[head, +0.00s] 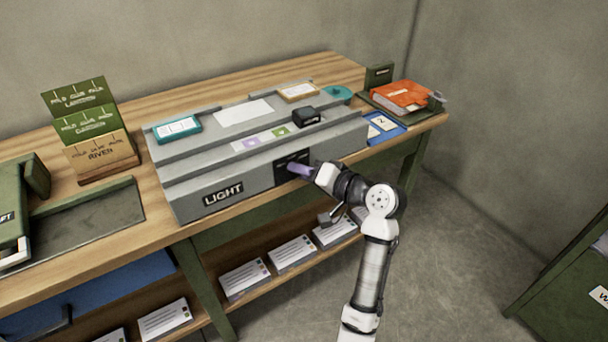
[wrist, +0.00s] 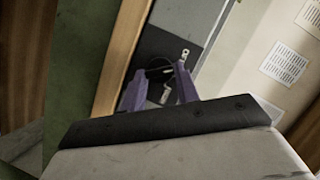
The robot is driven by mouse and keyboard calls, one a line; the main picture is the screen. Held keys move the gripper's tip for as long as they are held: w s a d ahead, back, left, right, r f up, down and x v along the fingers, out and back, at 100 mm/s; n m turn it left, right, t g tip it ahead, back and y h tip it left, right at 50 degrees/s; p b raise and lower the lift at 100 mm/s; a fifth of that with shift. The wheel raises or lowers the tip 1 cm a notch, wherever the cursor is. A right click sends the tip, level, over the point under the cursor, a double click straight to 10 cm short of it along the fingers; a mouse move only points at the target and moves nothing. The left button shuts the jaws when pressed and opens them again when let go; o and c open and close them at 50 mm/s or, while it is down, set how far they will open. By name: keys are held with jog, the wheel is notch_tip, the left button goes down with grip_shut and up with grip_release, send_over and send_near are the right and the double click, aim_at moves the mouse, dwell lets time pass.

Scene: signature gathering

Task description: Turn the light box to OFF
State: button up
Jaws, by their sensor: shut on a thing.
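The light box (head: 250,184) is a long grey stepped box on the wooden table in the head view, with a "LIGHT" label (head: 222,194) on its front. A black panel (head: 285,161) is on the same front face, to the right of the label. My gripper (head: 293,168) reaches this panel from the front right, its purple fingers partly covering it. In the wrist view, my gripper (wrist: 159,73) has its fingers on either side of a dark knob on the black panel (wrist: 150,45), shut on it. Small pale marks show on the panel; I cannot read them or the knob's setting.
Cards, a teal frame (head: 177,128) and a black object (head: 306,116) lie on the light box. A blue tray (head: 384,128) and red book (head: 403,95) are to its right. Green card stands (head: 85,122) are at left. Paper stacks fill the lower shelf (head: 262,297).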

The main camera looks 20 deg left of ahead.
jog(key=shift+n+t+h, duration=0.4)
jog(key=shift+n+h, duration=0.2)
jog(key=shift+n, duration=0.4)
jog(key=shift+s+b, duration=0.1)
jog(key=shift+b, duration=0.2)
jog(key=o, duration=1)
jog(key=shift+r, duration=0.1)
jog(key=b+v, duration=0.1)
jog(key=v, duration=1.2)
jog(key=shift+s+d+r, duration=0.15)
jog(key=shift+d, duration=0.15)
